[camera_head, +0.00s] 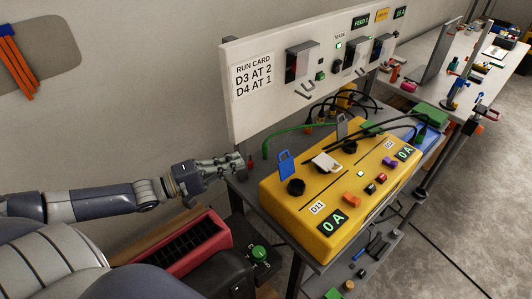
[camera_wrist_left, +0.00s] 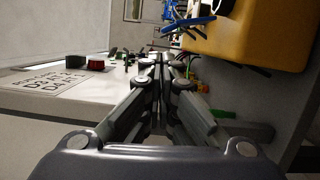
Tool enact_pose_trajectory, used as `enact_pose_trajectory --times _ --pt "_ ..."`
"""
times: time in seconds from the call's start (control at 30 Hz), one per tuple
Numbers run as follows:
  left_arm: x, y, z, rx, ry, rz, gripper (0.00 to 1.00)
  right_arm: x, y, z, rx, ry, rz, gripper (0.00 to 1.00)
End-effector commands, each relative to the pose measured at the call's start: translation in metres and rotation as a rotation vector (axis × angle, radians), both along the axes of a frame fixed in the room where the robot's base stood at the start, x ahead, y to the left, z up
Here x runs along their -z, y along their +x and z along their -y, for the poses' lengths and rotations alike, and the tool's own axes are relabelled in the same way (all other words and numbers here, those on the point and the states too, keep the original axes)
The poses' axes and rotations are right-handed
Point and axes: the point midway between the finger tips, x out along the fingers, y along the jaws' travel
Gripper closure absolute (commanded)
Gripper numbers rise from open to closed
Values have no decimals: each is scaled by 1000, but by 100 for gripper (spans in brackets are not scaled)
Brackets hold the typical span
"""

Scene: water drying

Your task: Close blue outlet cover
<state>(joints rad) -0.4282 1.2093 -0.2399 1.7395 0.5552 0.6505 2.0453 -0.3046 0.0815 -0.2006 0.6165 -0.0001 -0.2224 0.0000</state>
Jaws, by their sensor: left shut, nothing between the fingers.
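The blue outlet cover (camera_head: 286,164) stands raised on top of the yellow box (camera_head: 291,216), near the box's left end, beside a black round outlet (camera_head: 296,187). My left gripper (camera_head: 240,160) is left of the cover, at the table's edge and below the white panel. It is shut, empty and apart from the cover. In the left wrist view, the shut fingers (camera_wrist_left: 160,66) point forward, with the blue cover (camera_wrist_left: 190,25) at the upper right against the yellow box (camera_wrist_left: 255,30). My right gripper is not in view.
A white panel (camera_head: 240,108) with switches stands behind the box. A green cable (camera_head: 273,143) and black cables run between them. A white cover (camera_head: 326,163) lies low on the box and a grey one (camera_head: 342,129) stands raised. A red tray (camera_head: 218,226) sits below my left arm.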

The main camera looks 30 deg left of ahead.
Motion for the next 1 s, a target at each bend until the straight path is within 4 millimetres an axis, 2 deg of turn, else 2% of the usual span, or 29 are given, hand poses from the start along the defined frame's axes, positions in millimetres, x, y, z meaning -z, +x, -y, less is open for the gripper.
enact_pose_trajectory --times 0.27,1.0 --pt "0 12 7 -1 1 4 100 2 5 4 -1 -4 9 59" --pt "-2 77 50 -1 1 3 100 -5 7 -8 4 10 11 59"
